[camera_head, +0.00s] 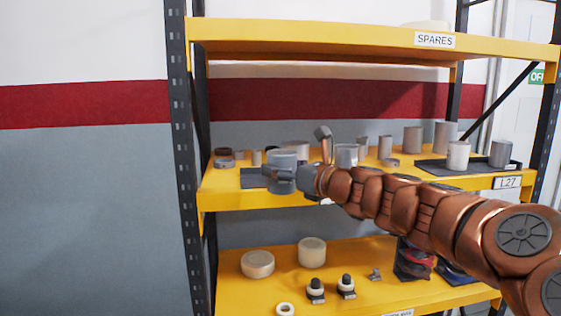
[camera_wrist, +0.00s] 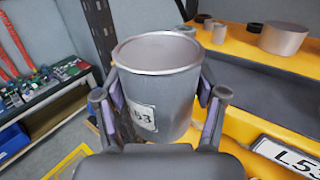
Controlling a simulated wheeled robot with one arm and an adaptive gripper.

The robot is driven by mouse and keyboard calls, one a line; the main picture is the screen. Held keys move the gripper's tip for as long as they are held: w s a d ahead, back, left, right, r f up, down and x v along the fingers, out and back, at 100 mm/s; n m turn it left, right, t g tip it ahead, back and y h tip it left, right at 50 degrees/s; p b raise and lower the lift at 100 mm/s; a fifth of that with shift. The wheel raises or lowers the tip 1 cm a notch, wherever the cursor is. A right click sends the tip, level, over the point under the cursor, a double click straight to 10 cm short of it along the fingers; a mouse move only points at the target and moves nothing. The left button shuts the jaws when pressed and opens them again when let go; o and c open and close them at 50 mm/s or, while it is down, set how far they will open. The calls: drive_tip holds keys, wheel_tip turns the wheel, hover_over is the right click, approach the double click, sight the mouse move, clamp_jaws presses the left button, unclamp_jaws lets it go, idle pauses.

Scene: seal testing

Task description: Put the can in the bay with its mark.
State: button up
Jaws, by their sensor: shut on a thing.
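The can (camera_wrist: 160,75) is a grey, open-topped cylinder with a white label (camera_wrist: 145,118) that ends in "53"; its left part is hard to read. My gripper (camera_wrist: 160,98) is shut on it, one finger on each side, and the can stands roughly upright. In the head view the can (camera_head: 282,157) and my gripper (camera_head: 283,178) are at the left part of the middle shelf, in front of a dark mat (camera_head: 252,180). A shelf-edge plate reading "L53" (camera_wrist: 288,156) is at lower right in the wrist view. Whether the can touches the shelf cannot be told.
Several grey cylinders and rings stand behind on the middle shelf (camera_head: 225,192). A dark tray (camera_head: 437,165) with cans sits at right above a plate "L27" (camera_head: 507,182). A dark rack post (camera_head: 180,150) rises at left. The lower shelf (camera_head: 235,285) holds assorted parts.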

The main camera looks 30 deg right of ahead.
drive_tip(key=r, duration=0.2)
drive_tip(key=shift+s+d+r, duration=0.15)
drive_tip(key=shift+d+r, duration=0.15)
drive_tip(key=shift+r, duration=0.05)
drive_tip(key=shift+w+d+h+p, duration=0.2)
drive_tip(key=shift+w+h+p, duration=0.05)
drive_tip(key=shift+h+p, duration=0.05)
drive_tip(key=w+d+p, duration=0.1)
drive_tip(key=w+d, duration=0.1)
drive_tip(key=w, duration=0.2)
drive_tip(key=w+d+f+p, duration=0.1)
drive_tip(key=w+d, duration=0.2)
drive_tip(key=w, duration=0.1)
drive_tip(key=w+d+p, duration=0.1)
drive_tip(key=w+d, duration=0.1)
drive_tip(key=w, duration=0.3)
drive_tip(key=shift+d+f, duration=0.25)
drive_tip(key=shift+d, duration=0.15)
drive_tip(key=shift+f+p, duration=0.45)
drive_tip(key=shift+f, duration=1.3)
drive_tip(key=shift+w+f, duration=0.1)
drive_tip(key=o, duration=1.4)
drive_tip(key=s+d+b, duration=0.2)
drive_tip(key=s+b, duration=0.1)
drive_tip(key=s, duration=0.9)
drive_tip(key=shift+d, duration=0.2)
